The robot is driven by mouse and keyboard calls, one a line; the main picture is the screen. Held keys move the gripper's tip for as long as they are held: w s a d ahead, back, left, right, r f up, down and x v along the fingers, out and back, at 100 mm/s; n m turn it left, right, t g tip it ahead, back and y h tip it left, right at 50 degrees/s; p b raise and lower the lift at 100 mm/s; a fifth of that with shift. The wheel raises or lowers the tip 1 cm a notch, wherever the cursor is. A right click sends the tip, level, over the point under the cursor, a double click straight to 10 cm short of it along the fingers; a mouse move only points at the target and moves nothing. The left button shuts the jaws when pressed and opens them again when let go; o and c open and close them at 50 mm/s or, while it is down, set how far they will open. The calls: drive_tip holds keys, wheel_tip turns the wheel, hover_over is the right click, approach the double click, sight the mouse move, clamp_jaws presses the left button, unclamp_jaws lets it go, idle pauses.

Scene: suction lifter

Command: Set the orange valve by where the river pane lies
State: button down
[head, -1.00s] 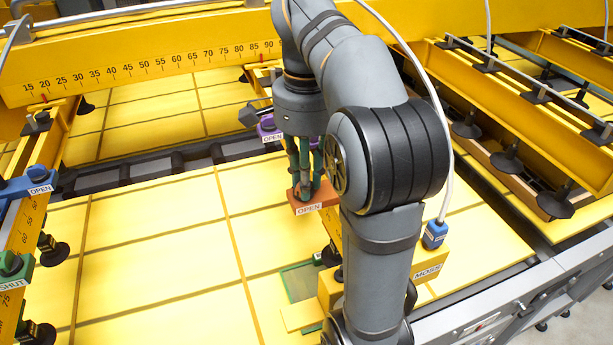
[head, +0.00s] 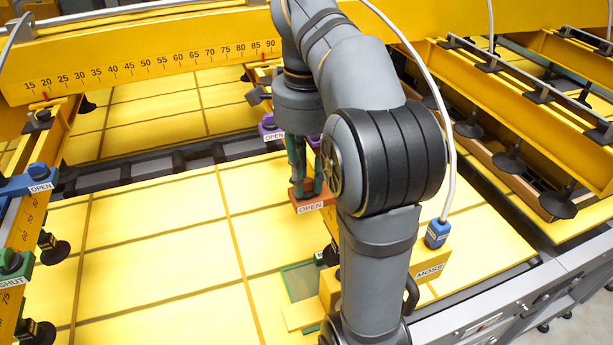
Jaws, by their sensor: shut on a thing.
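The orange valve (head: 313,208) is in the middle of the head view and carries an "OPEN" label on its front. My gripper (head: 304,188) points down onto it, with its green fingers shut on the valve's top. The fingers and my arm hide the top and right side of the valve. I see no label that names a river pane. A greenish pane (head: 301,282) lies low in the middle, partly hidden by my arm and a yellow piece.
A purple valve (head: 268,126) marked "OPEN" is behind. At left are a blue valve (head: 38,181) marked "OPEN" and a green valve (head: 12,262) marked "SHUT". A yellow block (head: 428,273) reads "MOSS". A scaled yellow beam (head: 150,62) crosses the back. Black suction cups (head: 557,203) hang at right.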

idle(0.4)
drive_tip(key=c, duration=1.5)
unclamp_jaws()
drive_tip(key=shift+c, duration=0.2)
